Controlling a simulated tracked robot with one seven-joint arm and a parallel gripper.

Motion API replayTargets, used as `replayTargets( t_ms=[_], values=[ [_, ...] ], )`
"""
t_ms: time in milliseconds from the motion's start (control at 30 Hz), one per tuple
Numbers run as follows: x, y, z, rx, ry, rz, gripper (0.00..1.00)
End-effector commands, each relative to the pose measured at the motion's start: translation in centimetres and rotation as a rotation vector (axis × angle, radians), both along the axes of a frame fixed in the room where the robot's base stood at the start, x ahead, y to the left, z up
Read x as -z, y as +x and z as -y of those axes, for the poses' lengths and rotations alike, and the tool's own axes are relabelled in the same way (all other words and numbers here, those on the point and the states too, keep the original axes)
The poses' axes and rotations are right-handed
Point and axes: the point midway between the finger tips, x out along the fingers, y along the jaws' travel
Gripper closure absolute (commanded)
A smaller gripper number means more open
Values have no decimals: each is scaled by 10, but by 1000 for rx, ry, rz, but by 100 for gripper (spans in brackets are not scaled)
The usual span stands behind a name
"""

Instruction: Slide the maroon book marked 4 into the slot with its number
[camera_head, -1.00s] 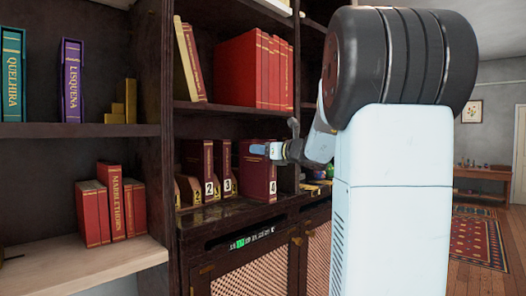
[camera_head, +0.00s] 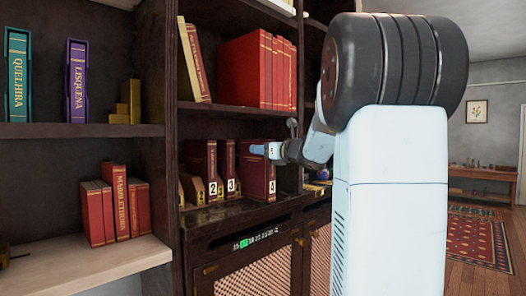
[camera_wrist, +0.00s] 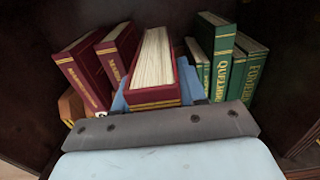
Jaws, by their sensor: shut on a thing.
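The maroon book marked 4 (camera_head: 257,177) is upright at the front of the middle shelf, its white 4 label low on the spine. My gripper (camera_head: 259,150) is shut on its upper part. In the wrist view the book (camera_wrist: 153,68) shows pale page edges between my gripper's (camera_wrist: 153,98) blue fingers. Two maroon books stand to its left, with white labels 2 (camera_head: 212,188) and 3 (camera_head: 231,186) at their feet. Wooden dividers (camera_head: 192,189) stand beside them. I cannot see a slot number 4; the held book and my gripper cover that part of the shelf.
Green books (camera_wrist: 222,62) stand close to the right of the held book. Maroon books (camera_wrist: 84,72) stand to the left. The shelf above holds red books (camera_head: 258,72). The dark upright (camera_head: 152,120) borders the bay on the left.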

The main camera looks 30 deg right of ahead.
Motion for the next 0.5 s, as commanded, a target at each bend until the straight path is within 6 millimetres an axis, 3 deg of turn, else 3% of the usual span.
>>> replayTargets(
  t_ms=[500],
  values=[
    [-1,9,-4,-1,0,2,100]
  ],
)
